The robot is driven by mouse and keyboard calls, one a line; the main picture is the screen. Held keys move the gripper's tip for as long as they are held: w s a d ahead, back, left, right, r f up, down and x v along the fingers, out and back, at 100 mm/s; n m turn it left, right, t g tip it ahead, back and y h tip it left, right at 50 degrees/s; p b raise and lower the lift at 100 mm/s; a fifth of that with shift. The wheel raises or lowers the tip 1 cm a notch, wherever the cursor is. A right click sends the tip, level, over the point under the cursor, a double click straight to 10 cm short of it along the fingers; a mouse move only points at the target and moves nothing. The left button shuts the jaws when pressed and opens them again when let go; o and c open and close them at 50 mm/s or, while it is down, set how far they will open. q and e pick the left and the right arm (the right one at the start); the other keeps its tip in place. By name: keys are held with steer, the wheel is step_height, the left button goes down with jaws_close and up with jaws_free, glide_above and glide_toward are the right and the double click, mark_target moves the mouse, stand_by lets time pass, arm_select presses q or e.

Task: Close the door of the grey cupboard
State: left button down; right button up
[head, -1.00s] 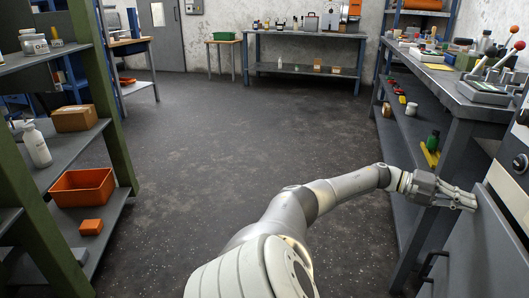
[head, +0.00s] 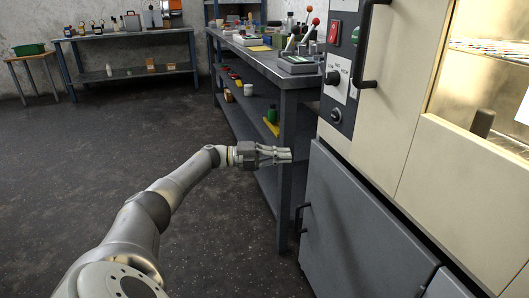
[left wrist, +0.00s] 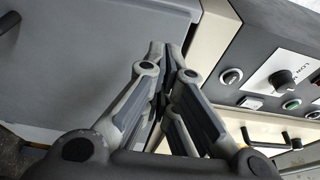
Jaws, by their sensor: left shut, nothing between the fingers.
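The grey cupboard door (head: 365,225) is a flat grey panel low on the cream machine at the right of the head view, with a dark handle (head: 301,220) at its left. It looks about flush with the machine front; a small gap cannot be told. My left gripper (head: 287,155) is shut and empty, by the door's upper left corner; contact is unclear. In the left wrist view the shut fingertips (left wrist: 166,52) lie over the edge between the grey door (left wrist: 95,60) and a cream strip. My right gripper is out of view.
The machine's control panel (head: 338,80) and a tall dark handle (head: 368,45) are above the door. A grey workbench (head: 287,82) with levers and loose items stands just behind my left gripper. The floor at left is clear.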

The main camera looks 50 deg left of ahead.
arm_select(q)
steer(key=shift+s+a+b, duration=0.3)
steer(key=shift+s+a, duration=0.05)
steer(key=shift+a, duration=0.55)
steer(key=shift+s+a+b, duration=0.35)
steer(key=shift+a, duration=0.5)
steer(key=shift+s+a+b, duration=0.3)
steer(key=shift+s+a, duration=0.05)
steer(key=shift+a, duration=0.55)
